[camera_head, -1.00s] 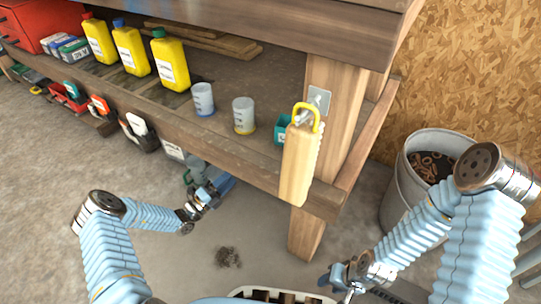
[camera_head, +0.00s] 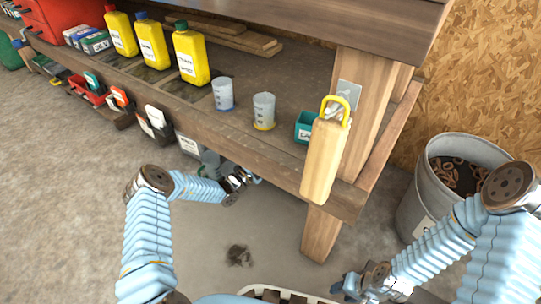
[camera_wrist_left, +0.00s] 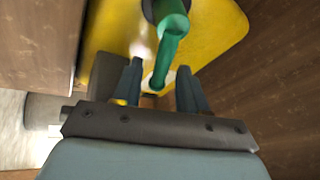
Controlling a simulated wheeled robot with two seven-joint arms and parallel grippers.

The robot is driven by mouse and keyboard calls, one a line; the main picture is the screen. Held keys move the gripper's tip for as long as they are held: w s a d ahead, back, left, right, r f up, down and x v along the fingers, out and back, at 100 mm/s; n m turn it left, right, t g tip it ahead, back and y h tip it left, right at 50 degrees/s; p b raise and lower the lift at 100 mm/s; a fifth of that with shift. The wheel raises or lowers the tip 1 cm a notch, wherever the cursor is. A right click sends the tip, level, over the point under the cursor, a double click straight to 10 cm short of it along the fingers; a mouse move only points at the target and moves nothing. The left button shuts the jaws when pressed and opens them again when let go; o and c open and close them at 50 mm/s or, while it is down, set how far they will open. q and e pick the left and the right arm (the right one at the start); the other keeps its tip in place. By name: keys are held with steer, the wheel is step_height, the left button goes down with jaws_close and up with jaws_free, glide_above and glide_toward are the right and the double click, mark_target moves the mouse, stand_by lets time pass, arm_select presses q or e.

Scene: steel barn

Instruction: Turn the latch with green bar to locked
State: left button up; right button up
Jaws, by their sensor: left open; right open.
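A green bar (camera_wrist_left: 172,35) on a dark round pivot stands out from a yellow plate (camera_wrist_left: 215,35) in the left wrist view. It points down and slightly left in that picture, its end between my left gripper's fingers (camera_wrist_left: 158,72). The fingers are open on both sides of the bar; contact cannot be told. In the head view the latch is hidden, and my left gripper (camera_head: 240,181) is by the bench's lower front edge, partly hidden. My right gripper (camera_head: 347,284) is open and empty at the bottom, away from the bench.
The wooden bench (camera_head: 250,140) carries yellow bottles (camera_head: 191,55), cups (camera_head: 223,94) and a teal bin (camera_head: 305,127). A wooden block (camera_head: 323,160) hangs by a yellow loop on the bench post (camera_head: 365,115). A metal bucket (camera_head: 437,185) stands right. Concrete floor is open at left.

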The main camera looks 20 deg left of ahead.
arm_select(q)
steer(key=shift+w+d+r, duration=0.1)
steer(key=shift+w+d, duration=0.05)
steer(key=shift+w, duration=0.1)
jaws_close()
